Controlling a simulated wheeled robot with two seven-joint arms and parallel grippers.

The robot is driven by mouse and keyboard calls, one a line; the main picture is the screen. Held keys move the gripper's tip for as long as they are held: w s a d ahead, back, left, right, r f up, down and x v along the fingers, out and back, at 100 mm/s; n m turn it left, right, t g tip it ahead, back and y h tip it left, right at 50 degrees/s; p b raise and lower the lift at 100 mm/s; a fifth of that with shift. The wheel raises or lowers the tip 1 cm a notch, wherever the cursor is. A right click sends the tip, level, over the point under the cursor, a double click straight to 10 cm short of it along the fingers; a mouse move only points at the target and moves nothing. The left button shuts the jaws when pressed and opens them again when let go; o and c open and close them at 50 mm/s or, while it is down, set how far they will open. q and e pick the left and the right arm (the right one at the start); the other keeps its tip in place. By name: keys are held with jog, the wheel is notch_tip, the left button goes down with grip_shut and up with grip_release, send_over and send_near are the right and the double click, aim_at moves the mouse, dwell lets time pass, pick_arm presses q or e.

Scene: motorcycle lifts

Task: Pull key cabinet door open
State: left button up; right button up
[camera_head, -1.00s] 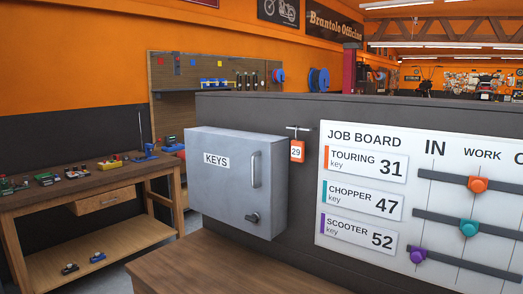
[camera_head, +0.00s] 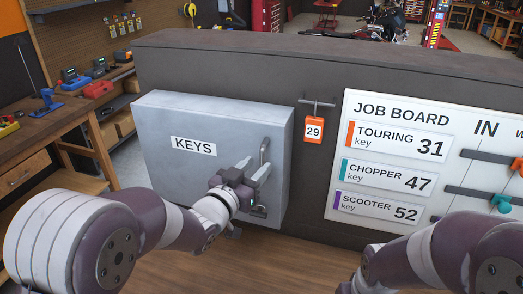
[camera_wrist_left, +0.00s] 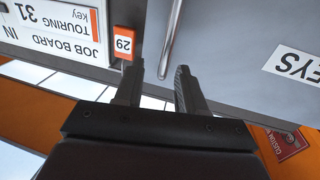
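The grey key cabinet (camera_head: 160,125) hangs on the dark partition, and its door, labelled KEYS (camera_head: 194,146), looks shut. Its upright bar handle (camera_head: 264,150) is at the right side of the door, partly hidden by my gripper. My left gripper (camera_head: 255,170) is at the door front by the handle. In the left wrist view, its fingers (camera_wrist_left: 161,66) are apart, with the end of the handle (camera_wrist_left: 176,35) showing between them; contact cannot be told. My right arm shows at lower right, its gripper out of frame.
An orange tag 29 (camera_head: 314,130) hangs on a hook right of the cabinet. The job board (camera_head: 400,105) with sliders is further right. A wooden surface (camera_head: 270,265) lies below the cabinet. A workbench (camera_head: 45,130) with tools stands at left.

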aim_at(261, 160)
pick_arm(q)
jog(key=x, duration=0.1)
jog(key=p+x, duration=0.1)
jog(key=x, duration=0.1)
jog(key=shift+w+a+f, duration=0.1)
jog(key=shift+w+a, duration=0.15)
jog(key=shift+a, duration=0.05)
jog(key=shift+w, duration=0.1)
jog(key=shift+d, duration=0.15)
jog(key=shift+c, duration=1.3)
grip_shut()
